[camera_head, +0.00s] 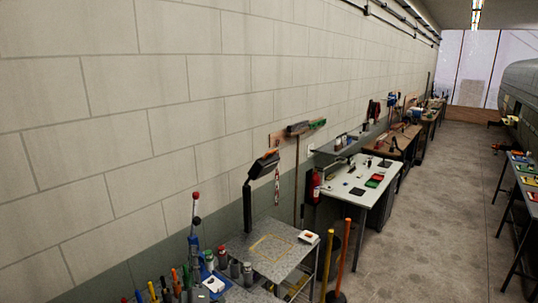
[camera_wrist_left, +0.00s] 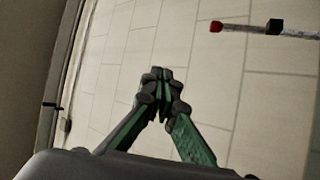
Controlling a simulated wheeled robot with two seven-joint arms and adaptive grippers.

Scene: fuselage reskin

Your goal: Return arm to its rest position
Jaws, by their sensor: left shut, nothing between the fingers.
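My left gripper (camera_wrist_left: 163,76) shows in the left wrist view, its dark fingers with green inner links meeting at the tips. It is shut and empty, with the pale block wall (camera_wrist_left: 125,45) behind it. I cannot make out this gripper clearly in the head view. A lever with a red knob (camera_wrist_left: 215,27) lies across the upper right of the wrist view, apart from the fingers. My right gripper is in neither view.
In the head view, a grey workbench (camera_head: 268,250) with bottles and tools stands at the lower left by the wall. A white table (camera_head: 352,190) is beyond it. Yellow (camera_head: 327,262) and orange (camera_head: 345,255) poles stand beside the bench. The concrete aisle (camera_head: 430,210) is clear.

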